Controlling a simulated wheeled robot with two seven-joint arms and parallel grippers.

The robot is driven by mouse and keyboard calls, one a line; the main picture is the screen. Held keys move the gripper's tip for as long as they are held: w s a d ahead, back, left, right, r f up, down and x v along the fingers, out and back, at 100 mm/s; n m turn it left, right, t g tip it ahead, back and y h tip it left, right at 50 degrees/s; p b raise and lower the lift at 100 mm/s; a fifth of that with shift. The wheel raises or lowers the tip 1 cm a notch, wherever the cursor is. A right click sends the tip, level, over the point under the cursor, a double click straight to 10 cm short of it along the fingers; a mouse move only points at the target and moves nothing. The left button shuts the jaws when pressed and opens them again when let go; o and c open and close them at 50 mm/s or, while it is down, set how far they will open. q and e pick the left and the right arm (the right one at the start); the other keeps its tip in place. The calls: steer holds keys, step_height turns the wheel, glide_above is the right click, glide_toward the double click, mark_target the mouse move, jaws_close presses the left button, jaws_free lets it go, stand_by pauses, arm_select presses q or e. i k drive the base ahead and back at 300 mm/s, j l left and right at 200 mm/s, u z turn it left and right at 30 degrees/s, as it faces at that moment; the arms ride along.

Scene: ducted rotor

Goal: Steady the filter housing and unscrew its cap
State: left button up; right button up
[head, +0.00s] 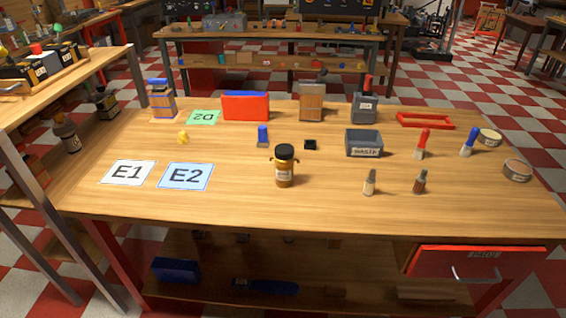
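A brown-amber filter housing (285,178) stands upright near the middle front of the wooden workbench. It has a pale label and small ear-like tabs on its sides near the top. Its black cap (284,151) sits on top of it. Neither of my grippers shows in the head view, and nothing touches the housing or its cap.
The workbench (240,205) is clear around the housing. Cards E1 (128,172) and E2 (186,176) lie left. Small bottles (370,183) (420,182) stand right. A grey waste bin (364,148) and a small black block (310,145) sit behind. A red drawer (480,272) protrudes below.

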mark_target(284, 170)
steer(key=j+z, duration=0.15)
steer(key=z, duration=0.2)
steer(key=j+z, duration=0.2)
steer(key=z, duration=0.15)
steer(key=j+z, duration=0.25)
steer(key=j, duration=0.3)
steer(key=k+j+z, duration=0.2)
steer(key=j, duration=0.7)
steer(key=k+j, duration=0.15)
steer(key=j, duration=0.55)
steer(key=k+z, duration=0.05)
